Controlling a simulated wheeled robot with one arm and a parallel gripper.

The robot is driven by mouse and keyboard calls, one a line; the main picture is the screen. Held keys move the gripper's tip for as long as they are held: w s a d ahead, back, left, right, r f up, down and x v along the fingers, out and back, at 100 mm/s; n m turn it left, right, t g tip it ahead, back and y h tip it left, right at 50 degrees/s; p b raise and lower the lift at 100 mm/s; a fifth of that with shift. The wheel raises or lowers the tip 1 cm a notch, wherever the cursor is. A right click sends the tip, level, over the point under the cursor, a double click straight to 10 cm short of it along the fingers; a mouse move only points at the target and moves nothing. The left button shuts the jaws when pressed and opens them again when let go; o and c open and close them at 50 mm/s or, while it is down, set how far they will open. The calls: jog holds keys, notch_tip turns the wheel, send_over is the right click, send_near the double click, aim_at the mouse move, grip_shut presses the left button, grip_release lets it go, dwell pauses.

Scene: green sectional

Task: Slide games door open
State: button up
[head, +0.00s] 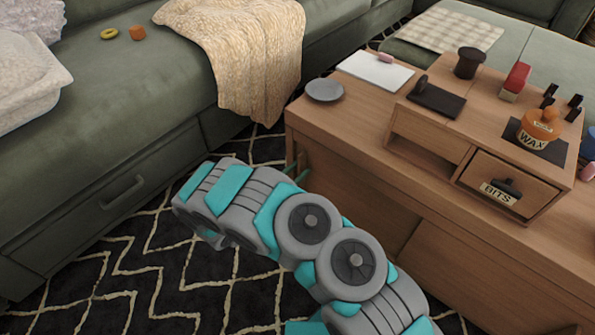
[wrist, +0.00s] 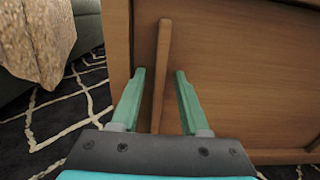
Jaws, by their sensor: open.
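The wooden sliding door (wrist: 240,75) fills most of the wrist view, with a slim upright wooden handle (wrist: 163,38) near its left edge. My gripper (wrist: 160,72) is open, with one green finger on each side of the handle. Gaps show between the fingers and the handle, and I cannot tell how deep the fingers reach. In the head view the door front (head: 365,215) is on the near side of the wooden table, partly behind my arm. My gripper's fingertips (head: 296,174) show at its left end. I see no games label.
A second front panel (head: 480,285) lies to the right. The tabletop (head: 300,115) bears a grey dish (head: 324,91) and a small drawer unit (head: 515,185) labelled BITS. A green sofa (head: 110,150) stands left; patterned rug (head: 105,270) lies between.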

grip_shut()
dwell(0.3)
dwell(1.1)
